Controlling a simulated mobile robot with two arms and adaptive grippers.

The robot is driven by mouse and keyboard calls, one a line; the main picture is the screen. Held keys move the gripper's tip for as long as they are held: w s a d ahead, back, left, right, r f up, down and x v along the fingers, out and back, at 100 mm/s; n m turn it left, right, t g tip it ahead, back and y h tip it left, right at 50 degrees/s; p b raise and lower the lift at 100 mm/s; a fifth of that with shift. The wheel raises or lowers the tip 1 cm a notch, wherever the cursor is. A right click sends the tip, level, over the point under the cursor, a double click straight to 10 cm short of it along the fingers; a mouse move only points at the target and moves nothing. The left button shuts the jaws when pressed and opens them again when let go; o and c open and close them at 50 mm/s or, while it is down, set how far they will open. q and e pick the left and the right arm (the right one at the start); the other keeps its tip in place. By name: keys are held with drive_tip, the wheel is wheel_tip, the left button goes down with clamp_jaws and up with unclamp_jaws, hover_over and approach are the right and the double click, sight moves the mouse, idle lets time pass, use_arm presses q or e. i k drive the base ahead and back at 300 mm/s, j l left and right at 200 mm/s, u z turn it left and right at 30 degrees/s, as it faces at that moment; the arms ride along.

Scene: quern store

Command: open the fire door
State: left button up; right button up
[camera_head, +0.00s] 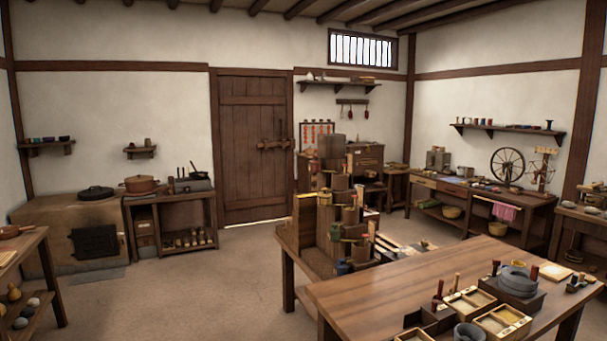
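The fire door (95,243) is a small dark panel on the front of the clay-coloured stove (45,240) at the left wall. It looks shut against the stove front, but its latch or handle is too small to make out. A dark round lid or pan (95,192) sits on the stove top. Neither of my grippers shows in the head view.
A wooden side table (172,200) with a brown pot (141,184) stands right of the stove. A shelf table (35,260) is at the left edge. Open floor (180,290) lies in front of the stove. A large workbench (390,295) fills the right foreground. A plank door (252,150) is at the back.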

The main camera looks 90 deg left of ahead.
sight(94, 243)
drive_tip(key=j+u, duration=0.7)
drive_tip(key=u, duration=0.15)
drive_tip(key=j+u, duration=0.4)
drive_tip(key=i+j+u, duration=0.1)
drive_tip(key=j+u, duration=0.15)
drive_tip(key=u, duration=0.2)
drive_tip(key=i+j+u, duration=0.25)
drive_tip(key=j+u, duration=0.2)
drive_tip(key=i+j+u, duration=0.65)
drive_tip(key=u, duration=0.2)
drive_tip(key=i+u, duration=0.4)
drive_tip(key=i+l+u, duration=0.2)
drive_tip(key=i, duration=5.05)
drive_tip(key=i+l, duration=0.1)
drive_tip(key=i, duration=0.5)
drive_tip(key=u, duration=0.2)
